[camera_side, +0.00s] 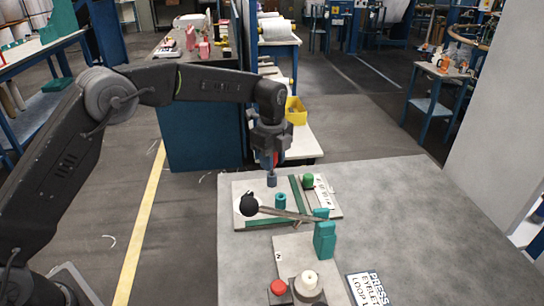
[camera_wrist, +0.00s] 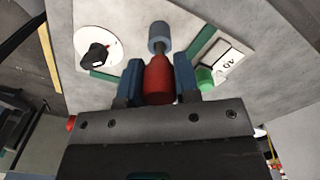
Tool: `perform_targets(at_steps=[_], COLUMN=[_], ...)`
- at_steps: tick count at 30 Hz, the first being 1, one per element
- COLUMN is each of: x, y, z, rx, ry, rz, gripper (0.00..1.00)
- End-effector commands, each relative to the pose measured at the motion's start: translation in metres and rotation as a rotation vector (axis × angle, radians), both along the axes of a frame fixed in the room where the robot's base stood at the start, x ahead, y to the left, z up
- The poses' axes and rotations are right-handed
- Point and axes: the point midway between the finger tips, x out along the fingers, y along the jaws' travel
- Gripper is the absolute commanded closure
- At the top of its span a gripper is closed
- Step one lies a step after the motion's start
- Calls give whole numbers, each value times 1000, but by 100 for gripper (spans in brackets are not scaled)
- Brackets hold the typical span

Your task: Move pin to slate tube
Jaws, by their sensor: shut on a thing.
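My gripper (camera_side: 269,153) is above the far left part of the pale board, pointing down. In the wrist view its two blue fingers (camera_wrist: 158,82) are shut on a red pin (camera_wrist: 158,78), which shows small and red in the side view (camera_side: 276,158). The slate tube (camera_side: 271,181) is a short blue-grey cylinder on the board, right below my gripper. In the wrist view the slate tube (camera_wrist: 159,37) lies just beyond the pin's far end. I cannot tell whether the pin touches the tube or is apart from it.
The board (camera_side: 242,188) also bears a teal tube (camera_side: 280,201), a green cylinder (camera_side: 308,181) and a black knob (camera_side: 249,204) on a white disc. A thin bar (camera_side: 290,214) crosses nearby. A teal block (camera_side: 324,240) and red button (camera_side: 279,287) stand nearer.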

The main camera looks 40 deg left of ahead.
Motion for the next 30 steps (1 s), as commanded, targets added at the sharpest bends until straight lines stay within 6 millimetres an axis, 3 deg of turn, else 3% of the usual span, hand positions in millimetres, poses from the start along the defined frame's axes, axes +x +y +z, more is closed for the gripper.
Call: perform_targets(at_steps=[13,14,15,23,30], x=[0,0,0,0,0], y=[0,0,0,0,0], z=[-22,-22,-22,-21,-20], rx=[0,0,0,0,0], ry=[2,1,1,0,0], rz=[0,0,0,0,0], gripper=[100,68,65,41,41])
